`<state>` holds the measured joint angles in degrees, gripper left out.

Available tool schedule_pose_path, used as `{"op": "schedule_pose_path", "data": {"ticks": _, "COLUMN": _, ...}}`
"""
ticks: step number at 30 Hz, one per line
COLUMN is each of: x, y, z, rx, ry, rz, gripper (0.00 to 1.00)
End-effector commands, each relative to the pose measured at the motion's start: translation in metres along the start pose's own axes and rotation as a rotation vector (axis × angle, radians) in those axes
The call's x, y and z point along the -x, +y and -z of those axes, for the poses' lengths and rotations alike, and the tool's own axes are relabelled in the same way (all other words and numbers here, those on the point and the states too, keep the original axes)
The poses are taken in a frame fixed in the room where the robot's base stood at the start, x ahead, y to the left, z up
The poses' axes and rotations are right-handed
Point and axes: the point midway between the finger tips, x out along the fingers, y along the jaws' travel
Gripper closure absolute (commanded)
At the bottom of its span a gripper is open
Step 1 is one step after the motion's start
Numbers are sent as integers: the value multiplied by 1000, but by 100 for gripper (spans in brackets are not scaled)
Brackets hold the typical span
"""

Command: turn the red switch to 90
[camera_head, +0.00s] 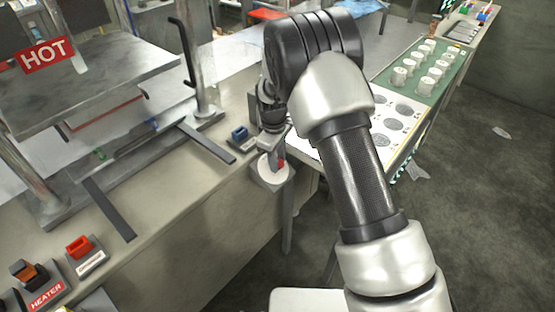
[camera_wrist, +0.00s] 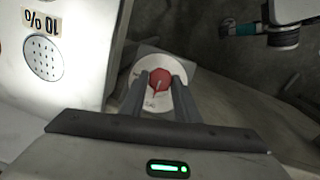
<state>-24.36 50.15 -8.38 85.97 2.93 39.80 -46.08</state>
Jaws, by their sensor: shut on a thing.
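The red switch (camera_wrist: 160,78) is a red knob on a round white dial (camera_wrist: 148,64). In the wrist view it sits between the fingers of my gripper (camera_wrist: 159,92), one finger on each side, and they are shut on it. A thin pale line shows on the knob; the dial's marks are too small to read. In the head view, my gripper (camera_head: 277,158) points down at the dial (camera_head: 268,180), on a grey box at the bench's front edge. Only a sliver of the red switch (camera_head: 281,164) shows there; the fingers hide the rest.
A blue switch (camera_head: 240,133) stands just left of my gripper. A press with a HOT sign (camera_head: 45,54) fills the left, with a red switch (camera_head: 79,246) and an orange heater switch (camera_head: 28,272) in front. A green board with white cups (camera_head: 437,72) lies right.

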Motion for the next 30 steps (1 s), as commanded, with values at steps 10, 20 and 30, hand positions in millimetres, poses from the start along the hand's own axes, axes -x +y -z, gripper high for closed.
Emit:
{"op": "schedule_pose_path", "data": {"ticks": 10, "x": 0, "y": 3, "z": 0, "rx": -98, "ry": 1, "rz": 54, "gripper": 93}}
{"op": "schedule_pose_path", "data": {"ticks": 20, "x": -1, "y": 6, "z": -1, "rx": -344, "ry": 2, "rz": 193, "gripper": 93}}
{"op": "schedule_pose_path", "data": {"ticks": 30, "x": -2, "y": 9, "z": -3, "rx": -626, "ry": 2, "rz": 352, "gripper": 93}}
